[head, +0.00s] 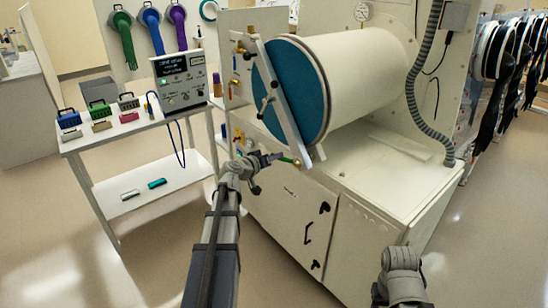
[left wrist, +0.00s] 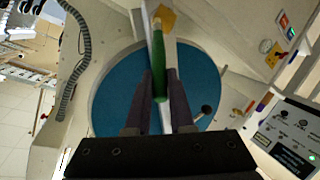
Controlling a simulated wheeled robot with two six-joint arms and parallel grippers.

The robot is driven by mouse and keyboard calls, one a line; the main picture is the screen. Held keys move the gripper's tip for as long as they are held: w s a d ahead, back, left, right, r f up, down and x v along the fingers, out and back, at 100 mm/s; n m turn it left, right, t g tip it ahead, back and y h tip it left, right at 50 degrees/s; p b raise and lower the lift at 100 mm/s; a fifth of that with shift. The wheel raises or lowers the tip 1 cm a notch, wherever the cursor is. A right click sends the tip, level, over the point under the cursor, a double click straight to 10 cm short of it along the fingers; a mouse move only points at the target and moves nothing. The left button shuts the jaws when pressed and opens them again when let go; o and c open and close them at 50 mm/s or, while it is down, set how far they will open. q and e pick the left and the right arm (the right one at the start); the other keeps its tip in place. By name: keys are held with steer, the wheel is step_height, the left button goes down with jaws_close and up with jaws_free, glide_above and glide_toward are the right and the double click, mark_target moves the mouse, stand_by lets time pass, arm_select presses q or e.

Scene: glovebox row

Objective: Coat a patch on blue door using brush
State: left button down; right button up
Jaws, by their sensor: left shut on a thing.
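The blue door (head: 285,92) is a round blue disc on the end of a white cylinder, with a pale bar across it. It fills the middle of the left wrist view (left wrist: 112,98). My left gripper (head: 274,157) is shut on the green handle of a brush (head: 287,160), just below the door's lower edge in the head view. In the left wrist view the brush (left wrist: 159,68) points up between the fingers, with a yellow-orange end over the pale bar. I cannot tell whether the brush touches anything. My right arm shows at the lower right; its gripper is out of view.
A white cart (head: 140,125) at the left carries a control box (head: 181,80) and small coloured blocks with handles. The white cabinet (head: 285,208) stands under the cylinder. A ribbed grey hose (head: 413,92) hangs at the right. Open floor lies in front of the cart.

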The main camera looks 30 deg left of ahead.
arm_select(q)
steer(key=shift+w+a, duration=0.3)
steer(key=shift+a, duration=0.3)
steer(key=shift+w+a, duration=0.3)
steer(key=shift+a, duration=0.3)
steer(key=shift+d, duration=0.1)
